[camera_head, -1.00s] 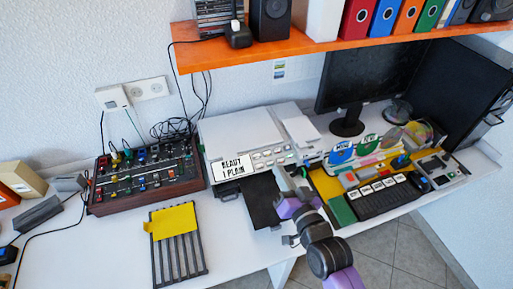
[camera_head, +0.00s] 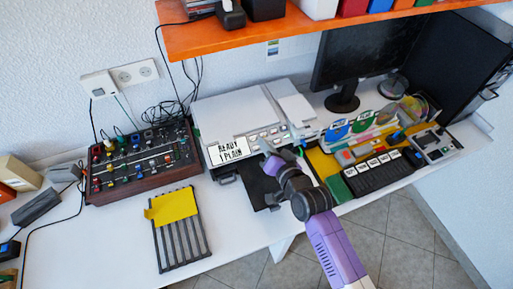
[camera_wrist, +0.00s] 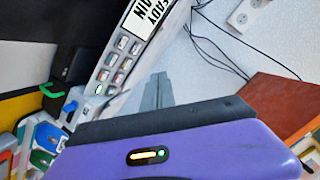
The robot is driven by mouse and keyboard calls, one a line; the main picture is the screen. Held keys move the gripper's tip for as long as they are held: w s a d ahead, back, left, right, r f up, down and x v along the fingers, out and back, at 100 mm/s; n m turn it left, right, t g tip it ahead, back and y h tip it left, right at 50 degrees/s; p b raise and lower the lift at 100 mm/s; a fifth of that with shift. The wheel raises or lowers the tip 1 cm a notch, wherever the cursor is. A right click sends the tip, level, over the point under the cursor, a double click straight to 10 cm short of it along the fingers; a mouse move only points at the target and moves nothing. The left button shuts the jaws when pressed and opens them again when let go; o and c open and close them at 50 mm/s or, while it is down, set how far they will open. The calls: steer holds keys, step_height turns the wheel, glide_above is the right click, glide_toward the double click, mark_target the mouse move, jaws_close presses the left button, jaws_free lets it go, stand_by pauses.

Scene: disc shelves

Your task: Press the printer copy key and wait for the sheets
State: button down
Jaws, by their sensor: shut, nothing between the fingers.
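The printer (camera_head: 232,115) is pale grey and stands on the desk against the wall. Its display (camera_head: 229,151) reads "READY 1 PLAIN"; part of that display (camera_wrist: 151,14) shows upside down in the wrist view. Its key panel (camera_head: 262,139) has two rows of pale keys, also seen in the wrist view (camera_wrist: 113,58), one with a green glow. The black output tray (camera_head: 257,186) juts out in front, and its visible part holds no sheet. My gripper (camera_wrist: 156,88) is shut and empty, apart from the keys. In the head view its fingertips are hard to make out near the panel's front.
A mixing console (camera_head: 142,168) stands left of the printer, with a slatted rack and yellow sheet (camera_head: 172,207) in front. An orange shelf (camera_head: 290,30) hangs above.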

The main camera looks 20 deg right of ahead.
mark_target(257, 148)
steer(key=shift+w+f+b, duration=0.65)
steer(key=shift+f+b, duration=0.55)
steer(key=shift+b, duration=0.1)
steer(key=shift+w+f+b, duration=0.65)
steer(key=shift+f+b, duration=0.6)
steer(key=shift+b, duration=0.1)
steer(key=shift+w+f+b, duration=0.65)
steer(key=shift+f+b, duration=0.55)
steer(key=shift+b, duration=0.1)
steer(key=shift+f, duration=0.1)
steer(key=shift+w+f+b, duration=0.2)
steer(key=shift+f+b, duration=0.05)
steer(key=shift+b, duration=0.1)
steer(key=shift+w+f+b, duration=0.2)
steer(key=shift+f+b, duration=0.2)
steer(key=shift+b, duration=0.05)
steer(key=shift+r, duration=0.15)
steer(key=shift+s+r+p, duration=0.4)
steer(key=shift+r+p, duration=0.25)
steer(key=shift+p, duration=0.25)
